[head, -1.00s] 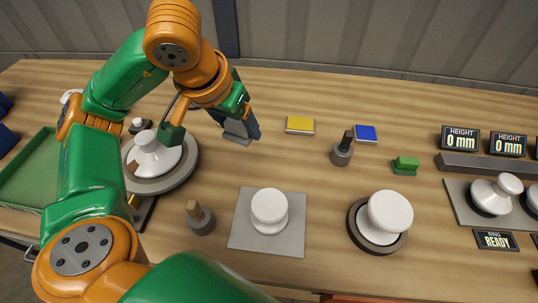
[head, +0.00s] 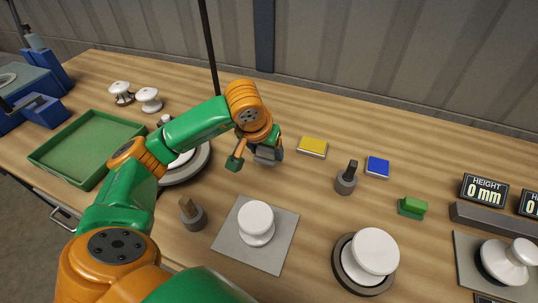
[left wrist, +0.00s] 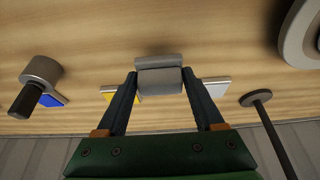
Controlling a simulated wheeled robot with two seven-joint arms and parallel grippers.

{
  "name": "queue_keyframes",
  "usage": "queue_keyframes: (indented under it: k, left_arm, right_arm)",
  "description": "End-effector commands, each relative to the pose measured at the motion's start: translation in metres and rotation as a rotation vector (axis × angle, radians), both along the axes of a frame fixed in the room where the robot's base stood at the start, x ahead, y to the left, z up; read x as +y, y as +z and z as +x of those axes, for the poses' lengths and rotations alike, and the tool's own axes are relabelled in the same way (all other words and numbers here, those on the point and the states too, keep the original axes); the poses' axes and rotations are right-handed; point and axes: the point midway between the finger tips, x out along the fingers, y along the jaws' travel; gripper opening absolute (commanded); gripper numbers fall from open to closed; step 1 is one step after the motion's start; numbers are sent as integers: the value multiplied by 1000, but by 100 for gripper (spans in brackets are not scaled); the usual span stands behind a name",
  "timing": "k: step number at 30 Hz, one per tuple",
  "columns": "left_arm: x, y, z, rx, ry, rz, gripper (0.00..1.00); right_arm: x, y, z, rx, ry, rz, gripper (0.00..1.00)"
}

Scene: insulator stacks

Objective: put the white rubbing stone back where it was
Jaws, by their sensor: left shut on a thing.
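A flat white piece (left wrist: 217,88) lies behind one finger. My right gripper is not in view.
Near the gripper are a yellow block (head: 312,147), a blue block (head: 377,167), a grey holder (head: 346,182) and a green block (head: 412,207). White insulators stand on a grey mat (head: 232,243) and a round base (head: 345,272). A green tray (head: 50,157) is at left.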

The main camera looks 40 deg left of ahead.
Motion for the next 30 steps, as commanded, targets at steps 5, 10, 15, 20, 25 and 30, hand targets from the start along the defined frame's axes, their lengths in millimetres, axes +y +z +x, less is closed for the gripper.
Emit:
queue_keyframes:
  k: [5, 10, 15, 20, 25, 30]
  left_arm:
    - [-2, -25, 8, 6, 0, 1, 17]
    - [-2, -42, 9, -1, -1, 2, 17]
    - [-2, -42, 10, -3, -1, 2, 17]
    - [-1, -46, 9, -3, 0, 2, 75]
    - [-2, -45, 9, -2, 0, 1, 99]
    - [-2, -45, 9, -2, 0, 1, 99]
  right_arm:
    - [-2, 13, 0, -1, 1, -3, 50]
    - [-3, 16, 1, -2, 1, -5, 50]
    - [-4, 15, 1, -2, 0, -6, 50]
    - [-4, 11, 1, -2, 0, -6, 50]
    - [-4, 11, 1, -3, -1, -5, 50]
    - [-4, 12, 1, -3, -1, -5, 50]
